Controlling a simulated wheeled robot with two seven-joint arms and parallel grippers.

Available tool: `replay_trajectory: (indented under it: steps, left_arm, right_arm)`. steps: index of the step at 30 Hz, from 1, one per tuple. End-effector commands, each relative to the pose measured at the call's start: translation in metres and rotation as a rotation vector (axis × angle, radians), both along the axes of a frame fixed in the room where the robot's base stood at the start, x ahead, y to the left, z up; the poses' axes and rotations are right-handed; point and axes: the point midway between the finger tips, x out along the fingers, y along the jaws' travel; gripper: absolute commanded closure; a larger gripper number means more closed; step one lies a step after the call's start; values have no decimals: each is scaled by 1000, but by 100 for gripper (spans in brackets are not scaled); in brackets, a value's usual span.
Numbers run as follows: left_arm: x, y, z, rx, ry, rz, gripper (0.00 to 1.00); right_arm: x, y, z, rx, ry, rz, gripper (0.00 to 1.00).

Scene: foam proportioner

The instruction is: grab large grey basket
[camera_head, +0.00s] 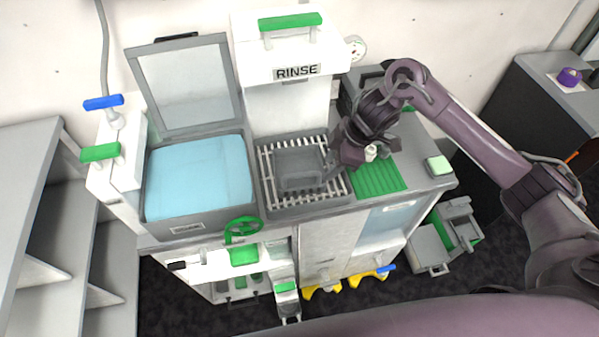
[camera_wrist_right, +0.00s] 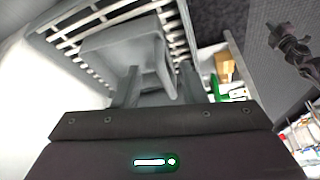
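A grey basket (camera_head: 298,168) sits on the slatted rack under the RINSE unit. It also shows in the right wrist view (camera_wrist_right: 112,52), with its near side and a handle-like edge facing the gripper. My right gripper (camera_head: 333,166) is at the basket's right side. In the right wrist view, its two fingers (camera_wrist_right: 158,88) stand apart, with the basket's near edge just ahead of or between them. I cannot tell whether they touch it. My left gripper is not in view.
The slatted rack (camera_head: 265,191) lies between a blue-filled basin (camera_head: 199,178) on the left and a green ribbed mat (camera_head: 378,179) on the right. The RINSE unit (camera_head: 288,52) rises behind the basket. A green handwheel (camera_head: 243,230) sticks out at the counter front.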

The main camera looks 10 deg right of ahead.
Motion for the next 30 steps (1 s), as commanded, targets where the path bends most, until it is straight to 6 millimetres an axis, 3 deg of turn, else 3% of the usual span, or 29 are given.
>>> replay_trajectory:
  steps: [13, 22, 30]
  left_arm:
    - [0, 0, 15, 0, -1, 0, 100]
    - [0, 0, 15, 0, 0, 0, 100]
    - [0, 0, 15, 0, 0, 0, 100]
  right_arm:
    - [7, 25, -53, 3, 2, 0, 62]
    - [8, 27, -60, 0, -3, 1, 62]
    - [8, 27, -60, 0, -3, 1, 96]
